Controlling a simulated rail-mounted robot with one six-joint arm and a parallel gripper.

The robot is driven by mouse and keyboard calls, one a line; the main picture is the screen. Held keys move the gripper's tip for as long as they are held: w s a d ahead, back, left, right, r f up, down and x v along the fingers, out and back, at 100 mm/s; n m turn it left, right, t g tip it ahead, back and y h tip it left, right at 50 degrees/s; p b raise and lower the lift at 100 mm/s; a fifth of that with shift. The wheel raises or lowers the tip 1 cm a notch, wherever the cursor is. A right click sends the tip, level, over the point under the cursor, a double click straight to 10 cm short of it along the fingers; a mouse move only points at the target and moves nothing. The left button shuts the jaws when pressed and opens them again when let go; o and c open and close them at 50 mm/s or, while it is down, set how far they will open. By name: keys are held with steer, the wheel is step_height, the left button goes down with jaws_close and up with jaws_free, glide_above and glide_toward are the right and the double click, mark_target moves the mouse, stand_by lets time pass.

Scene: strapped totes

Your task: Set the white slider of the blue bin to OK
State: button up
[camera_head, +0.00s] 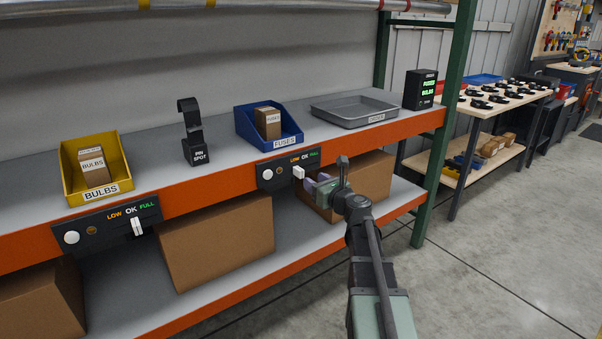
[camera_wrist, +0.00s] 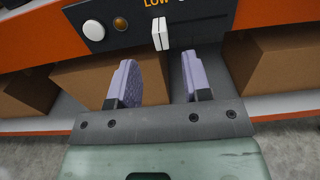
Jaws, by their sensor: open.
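The blue bin (camera_head: 288,138), labelled FUSES, sits on the upper shelf with a small carton in it. Below it, a dark panel (camera_head: 279,169) on the orange beam is marked LOW, OK, FULL. Its white slider (camera_head: 299,173) appears under LOW. My gripper (camera_head: 316,182) is just in front of the panel, to the slider's lower right. In the wrist view its purple fingers (camera_wrist: 159,82) are apart and empty, with the slider beyond and slightly above their tips.
A yellow bin (camera_head: 72,186) labelled BULBS stands left, with its own slider panel (camera_head: 103,226). A pin spot stand (camera_head: 192,135), a grey tray (camera_head: 353,118) and a dark display box (camera_head: 420,89) share the shelf. Cartons (camera_head: 217,240) fill part of the lower shelf.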

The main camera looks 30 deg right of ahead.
mark_target(302, 173)
steer(key=w, duration=0.2)
steer(key=w+a, duration=0.1)
steer(key=w, duration=0.5)
steer(key=shift+a, duration=0.15)
jaws_close()
